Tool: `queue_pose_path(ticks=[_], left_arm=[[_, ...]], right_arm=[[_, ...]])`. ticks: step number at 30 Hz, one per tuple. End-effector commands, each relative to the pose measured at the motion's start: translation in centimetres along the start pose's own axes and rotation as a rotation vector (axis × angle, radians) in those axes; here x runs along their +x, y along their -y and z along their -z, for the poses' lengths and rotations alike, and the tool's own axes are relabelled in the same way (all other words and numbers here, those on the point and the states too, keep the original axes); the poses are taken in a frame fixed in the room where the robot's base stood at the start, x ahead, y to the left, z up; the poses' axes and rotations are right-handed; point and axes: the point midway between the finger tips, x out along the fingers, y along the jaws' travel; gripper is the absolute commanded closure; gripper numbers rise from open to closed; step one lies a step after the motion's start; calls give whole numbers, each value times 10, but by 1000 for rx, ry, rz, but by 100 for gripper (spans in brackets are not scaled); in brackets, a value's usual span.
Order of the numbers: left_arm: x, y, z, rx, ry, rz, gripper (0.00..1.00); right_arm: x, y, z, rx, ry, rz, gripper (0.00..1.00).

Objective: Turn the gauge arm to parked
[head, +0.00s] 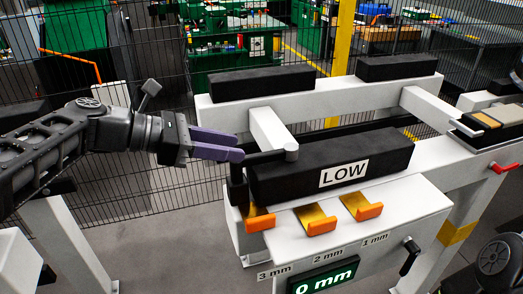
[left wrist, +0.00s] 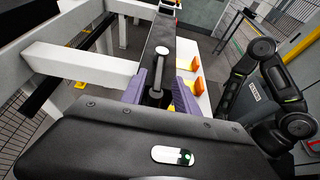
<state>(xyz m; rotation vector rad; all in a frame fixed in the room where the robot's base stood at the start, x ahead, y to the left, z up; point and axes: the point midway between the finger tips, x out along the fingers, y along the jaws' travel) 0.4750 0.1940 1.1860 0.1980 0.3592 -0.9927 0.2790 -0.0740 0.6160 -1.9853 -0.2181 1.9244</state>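In the left wrist view the grey bar (left wrist: 159,72) and the black handle (left wrist: 156,98) lie between my purple fingers. My left gripper (head: 241,147) reaches in from the left at the handle end. Its fingers are apart, with gaps visible beside the handle. My right gripper's fingers do not show.
Orange-tipped tabs (head: 316,222) stand along the front ledge above labels 3 mm, 2 mm and 1 mm. A green display (head: 323,277) reads 0 mm. A black lever (head: 410,256) is at the front right. Black blocks (head: 262,82) top the rear white beam. Mesh fencing stands behind.

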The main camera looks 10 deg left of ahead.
Motion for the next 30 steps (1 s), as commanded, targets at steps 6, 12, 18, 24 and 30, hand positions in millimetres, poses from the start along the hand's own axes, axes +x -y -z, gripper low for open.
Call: queue_pose_path(ticks=[6, 12, 18, 24, 30], left_arm=[[26, 1, 0, -2, 0, 4, 64], [57, 1, 0, -1, -1, 3, 64], [73, 0, 0, 0, -1, 1, 64], [74, 0, 0, 0, -1, 0, 64], [74, 0, 0, 0, -1, 0, 75]], right_arm=[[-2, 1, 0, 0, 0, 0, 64], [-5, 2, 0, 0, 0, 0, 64], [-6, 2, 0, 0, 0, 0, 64], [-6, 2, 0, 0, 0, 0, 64], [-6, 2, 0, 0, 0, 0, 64]])
